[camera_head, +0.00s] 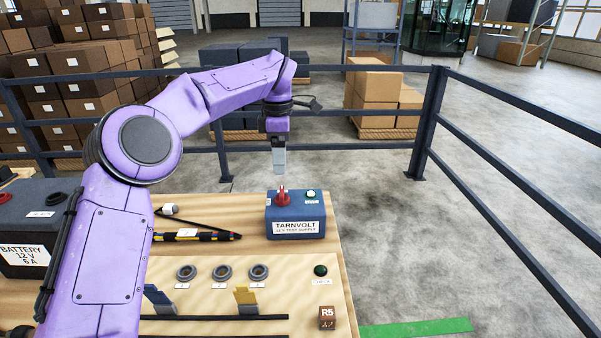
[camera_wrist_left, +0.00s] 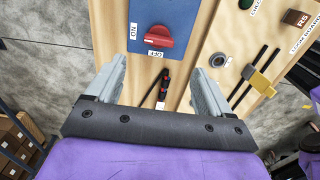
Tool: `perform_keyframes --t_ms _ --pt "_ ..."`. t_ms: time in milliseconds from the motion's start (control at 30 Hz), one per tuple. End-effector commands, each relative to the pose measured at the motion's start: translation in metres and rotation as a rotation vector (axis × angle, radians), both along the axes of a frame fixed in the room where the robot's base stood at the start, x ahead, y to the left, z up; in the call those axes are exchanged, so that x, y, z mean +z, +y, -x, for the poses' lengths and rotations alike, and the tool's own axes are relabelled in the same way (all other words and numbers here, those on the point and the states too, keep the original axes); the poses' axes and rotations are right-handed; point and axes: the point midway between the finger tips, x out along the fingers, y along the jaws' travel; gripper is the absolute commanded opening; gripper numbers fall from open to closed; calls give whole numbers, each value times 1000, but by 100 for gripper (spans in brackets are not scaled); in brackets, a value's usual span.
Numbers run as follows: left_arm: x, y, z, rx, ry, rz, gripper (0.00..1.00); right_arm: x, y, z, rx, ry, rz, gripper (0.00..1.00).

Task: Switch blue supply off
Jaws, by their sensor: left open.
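The blue supply box (camera_head: 272,224), labelled TARNVOLT, stands at the back right of the wooden bench. Its red knob (camera_head: 283,197) is on top, beside a pale green lamp (camera_head: 311,194) that looks lit. In the left wrist view the red knob (camera_wrist_left: 153,37) lies crosswise, one end towards the ON label; the OFF label (camera_wrist_left: 155,53) is nearer my gripper. My left gripper (camera_head: 279,170) points down just above the knob, empty. In the left wrist view its fingers (camera_wrist_left: 155,78) are spread apart, with the knob between and beyond them. My right gripper is not in view.
A black battery (camera_head: 24,254) stands at the bench's left. A striped tool (camera_head: 190,235) lies left of the supply. A panel with several grey rings (camera_head: 223,272), a dark green button (camera_head: 320,270) and a brown R5 block (camera_head: 327,317) is nearer. Dark railings (camera_head: 435,110) surround the bench.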

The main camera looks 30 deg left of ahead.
Motion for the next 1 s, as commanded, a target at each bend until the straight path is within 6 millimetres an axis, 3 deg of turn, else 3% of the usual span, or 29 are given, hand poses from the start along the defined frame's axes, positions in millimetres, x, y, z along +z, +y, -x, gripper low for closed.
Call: perform_keyframes --t_ms 167,500,600,967,1000 --pt "-12 0 1 0 2 0 82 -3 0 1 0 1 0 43" --pt "-83 -2 0 -5 4 0 82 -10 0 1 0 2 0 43" --pt "-97 -3 -1 -6 2 -1 82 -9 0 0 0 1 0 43" --pt "-106 -3 -1 -4 0 0 82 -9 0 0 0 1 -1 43" --pt "-106 -3 -1 -4 0 0 68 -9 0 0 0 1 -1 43"
